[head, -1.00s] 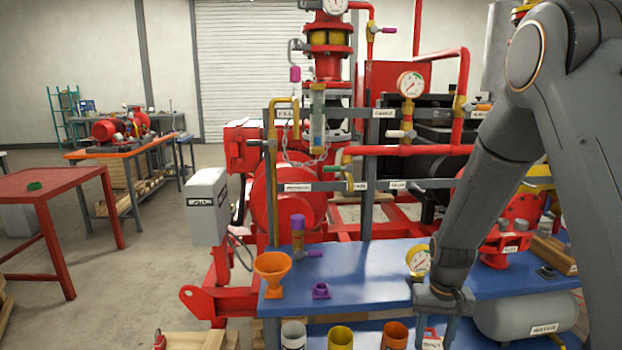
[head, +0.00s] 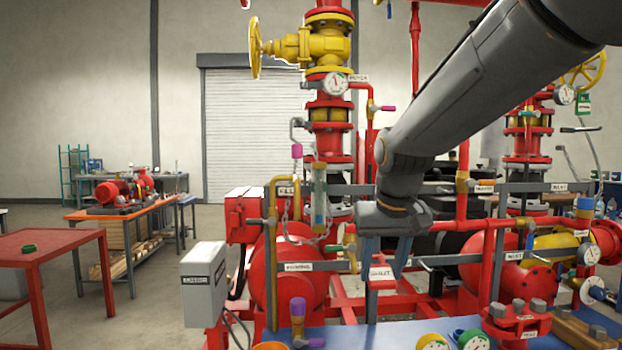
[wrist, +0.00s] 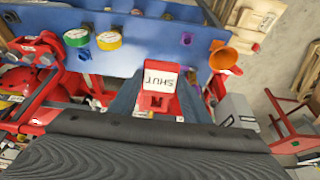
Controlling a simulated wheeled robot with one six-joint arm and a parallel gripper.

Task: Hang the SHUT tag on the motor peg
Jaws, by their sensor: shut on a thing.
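My gripper (head: 385,268) is shut on the SHUT tag (head: 381,276), a small red tag with a white label. The tag hangs between the fingertips, in front of the pipe rack in the head view. In the wrist view the tag (wrist: 158,90) sits between the two fingers, with SHUT readable upside down. Several small labels mark the rack and pipes; most are too small to read surely. I cannot tell which peg is the motor peg. A grey box (head: 203,285) with a blurred label stands at the left of the skid.
The grey rack bar (head: 310,267), red pipes and a hanging chain (head: 300,232) are close around my gripper.

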